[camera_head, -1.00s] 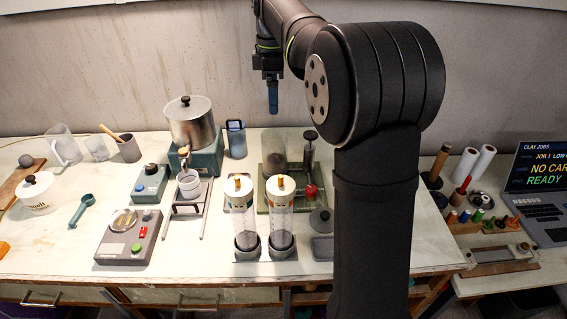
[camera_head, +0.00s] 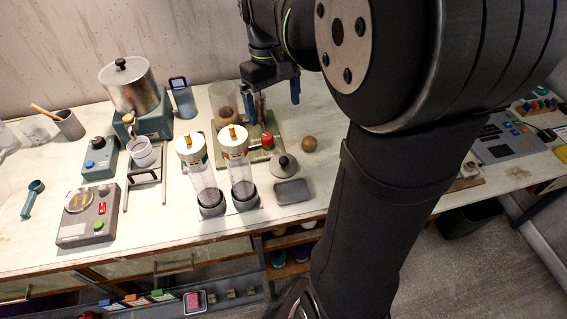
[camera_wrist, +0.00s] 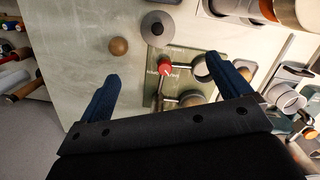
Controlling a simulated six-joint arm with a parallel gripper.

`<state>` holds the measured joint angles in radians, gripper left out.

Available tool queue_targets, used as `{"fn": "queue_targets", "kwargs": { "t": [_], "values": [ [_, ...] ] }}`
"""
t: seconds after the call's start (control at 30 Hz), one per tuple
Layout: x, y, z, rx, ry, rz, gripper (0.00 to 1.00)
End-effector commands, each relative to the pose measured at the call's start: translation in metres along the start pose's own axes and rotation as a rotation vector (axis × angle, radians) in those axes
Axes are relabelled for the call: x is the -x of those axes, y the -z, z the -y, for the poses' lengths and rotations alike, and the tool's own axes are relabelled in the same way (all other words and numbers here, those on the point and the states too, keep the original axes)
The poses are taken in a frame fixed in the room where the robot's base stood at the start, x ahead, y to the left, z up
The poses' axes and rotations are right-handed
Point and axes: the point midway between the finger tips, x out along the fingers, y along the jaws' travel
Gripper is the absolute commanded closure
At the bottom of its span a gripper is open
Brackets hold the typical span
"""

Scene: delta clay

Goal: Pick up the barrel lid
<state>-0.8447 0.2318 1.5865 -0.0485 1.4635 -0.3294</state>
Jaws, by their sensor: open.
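The lid, a grey disc with a dark knob (camera_head: 285,167), lies on the table in front of the green-based device, next to a grey tray. I take it for the barrel lid. It also shows in the wrist view at the top (camera_wrist: 159,29), flat with its knob up. My gripper (camera_head: 274,98) has blue fingers spread wide and empty, above the table behind the lid. In the wrist view the gripper (camera_wrist: 169,72) spans over the green base, and the lid lies beyond the fingertips, apart from them. Nothing hides the lid.
The green base (camera_head: 262,156) carries a red knob (camera_head: 267,141). A brown ball (camera_head: 309,144) lies right of it. Two clear cylinders (camera_head: 240,178) stand left of the lid. The grey tray (camera_head: 292,191) is in front, near the table edge. Table right of the ball is bare.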

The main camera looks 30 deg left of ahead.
Motion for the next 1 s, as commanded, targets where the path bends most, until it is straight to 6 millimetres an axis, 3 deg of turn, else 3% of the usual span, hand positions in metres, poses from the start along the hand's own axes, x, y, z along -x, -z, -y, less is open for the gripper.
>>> {"fn": "queue_targets", "kwargs": {
  "t": [0.5, 0.83, 1.0],
  "values": [
    [-0.099, -0.002, 0.000, -0.007, 0.001, 0.005, 0.06],
    [-0.128, -0.003, -0.001, -0.007, 0.001, 0.005, 0.06],
    [-0.154, -0.005, -0.006, -0.008, 0.002, 0.006, 0.06]
  ]
}}
